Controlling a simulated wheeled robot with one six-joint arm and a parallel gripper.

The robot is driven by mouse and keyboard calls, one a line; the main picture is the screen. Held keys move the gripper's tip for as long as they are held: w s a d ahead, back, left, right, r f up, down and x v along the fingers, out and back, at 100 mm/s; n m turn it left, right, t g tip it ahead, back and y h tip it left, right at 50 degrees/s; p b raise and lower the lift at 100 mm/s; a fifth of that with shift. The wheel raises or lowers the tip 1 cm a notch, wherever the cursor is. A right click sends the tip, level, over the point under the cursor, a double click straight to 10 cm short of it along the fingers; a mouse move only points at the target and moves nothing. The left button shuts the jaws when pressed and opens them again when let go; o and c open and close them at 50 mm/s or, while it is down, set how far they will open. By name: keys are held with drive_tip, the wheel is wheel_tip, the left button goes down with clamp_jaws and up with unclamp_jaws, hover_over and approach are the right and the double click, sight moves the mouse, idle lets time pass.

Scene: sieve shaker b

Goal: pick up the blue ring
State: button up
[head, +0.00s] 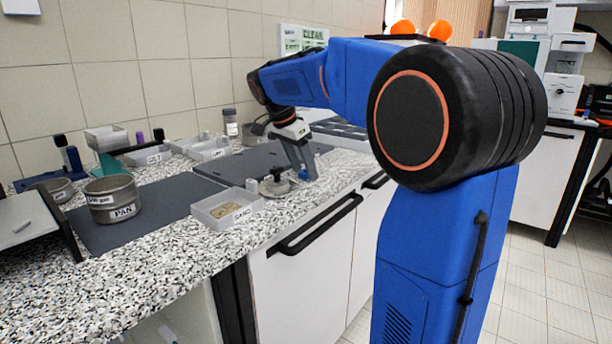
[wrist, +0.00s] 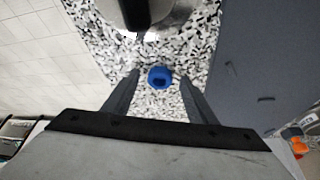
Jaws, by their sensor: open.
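The blue ring (wrist: 159,77) lies on the speckled countertop in the wrist view, between the tips of my gripper's two fingers. My gripper (wrist: 159,88) is open, with a finger to the left and a finger to the right of the ring. A gap shows on each side, so I see no contact. In the head view my gripper (head: 305,174) points down at the counter near its front edge. A little blue shows by the fingers there, but the ring is mostly hidden.
A round metal lid (head: 273,186) with a dark knob stands close beside my gripper. A SAND tray (head: 208,212) is left of it. Dark mats (head: 240,165) lie behind and left. A PAN sieve (head: 112,198) stands farther left. The counter's front edge is near.

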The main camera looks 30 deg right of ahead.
sight(302, 172)
drive_tip(key=c, duration=1.1)
drive_tip(key=shift+c, duration=0.2)
wheel_tip(302, 172, up, 10)
